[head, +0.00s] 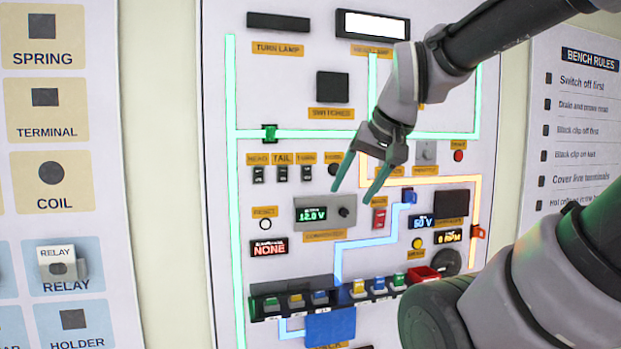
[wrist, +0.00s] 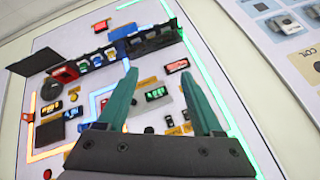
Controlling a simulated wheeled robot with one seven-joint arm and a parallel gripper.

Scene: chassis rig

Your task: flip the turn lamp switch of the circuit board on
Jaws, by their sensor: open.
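The circuit board (head: 220,200) is a white upright panel with glowing traces. Three small black switches stand in a row under orange labels on its left half. The turn switch (head: 307,173) is the rightmost of them; its lever position is too small to tell. The turn lamp (head: 278,22) at the top is dark. My gripper (head: 351,195) is open and empty in front of the board, right of and slightly below the turn switch. In the wrist view my gripper (wrist: 158,76) shows both green fingers apart, with the board behind; I cannot clearly pick out the turn switch there.
A second lamp (head: 373,24) glows white. A voltage display (head: 320,213) with a knob sits below the switches. A ledge of coloured clips (head: 300,300) juts out lower down, with a blue block (head: 330,326) beneath. A relay part (head: 64,268) hangs on the left panel.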

